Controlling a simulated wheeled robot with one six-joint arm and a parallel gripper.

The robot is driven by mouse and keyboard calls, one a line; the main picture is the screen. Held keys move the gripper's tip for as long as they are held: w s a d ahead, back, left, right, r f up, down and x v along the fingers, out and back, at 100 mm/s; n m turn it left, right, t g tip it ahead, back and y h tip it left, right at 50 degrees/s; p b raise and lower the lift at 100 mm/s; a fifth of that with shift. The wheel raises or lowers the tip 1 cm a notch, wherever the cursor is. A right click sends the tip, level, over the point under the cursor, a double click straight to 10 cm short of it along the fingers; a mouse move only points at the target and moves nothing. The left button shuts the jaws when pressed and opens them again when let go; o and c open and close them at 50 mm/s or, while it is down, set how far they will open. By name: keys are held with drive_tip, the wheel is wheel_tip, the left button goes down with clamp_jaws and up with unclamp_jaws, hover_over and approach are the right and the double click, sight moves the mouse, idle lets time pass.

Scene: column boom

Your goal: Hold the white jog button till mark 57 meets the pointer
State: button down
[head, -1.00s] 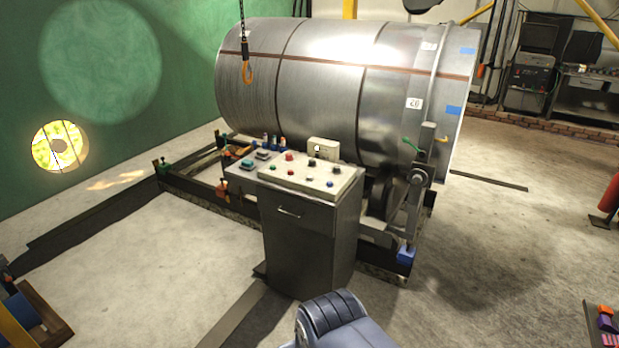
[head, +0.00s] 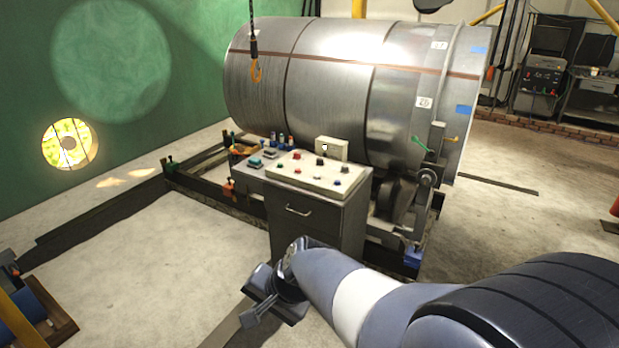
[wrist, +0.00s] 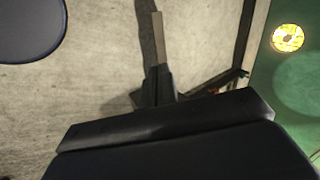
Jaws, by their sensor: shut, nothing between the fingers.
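The white jog button (head: 324,147) appears as a small pale button on the cream box at the back of the control console (head: 318,177). A large steel drum (head: 335,90) lies behind the console. Its right end carries number plates; one (head: 424,102) seems to read 26, and mark 57 cannot be made out. A green pointer-like piece (head: 421,143) and an orange one (head: 451,139) stand by the rim; I cannot tell which is the pointer. My gripper (head: 246,322) is shut and empty, in front of and below the console, apart from the button. It also shows in the wrist view (wrist: 157,25).
The console top holds several coloured buttons, with a red one (head: 297,156) near its back. A hook (head: 256,70) hangs before the drum. A dark frame (head: 205,190) runs under the drum.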

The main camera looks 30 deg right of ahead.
drive_tip(key=w+d+f+m+t+b, duration=0.1)
drive_tip(key=w+d+f+m, duration=0.1)
drive_tip(key=w+m, duration=0.4)
drive_tip(key=w+d+f+m+t+b, duration=0.1)
drive_tip(key=w+d+f+m+t, duration=0.1)
drive_tip(key=w+f+m, duration=0.2)
drive_tip(key=w+m, duration=0.3)
drive_tip(key=w, duration=0.3)
drive_tip(key=shift+d+f, duration=0.2)
drive_tip(key=shift+f, duration=0.2)
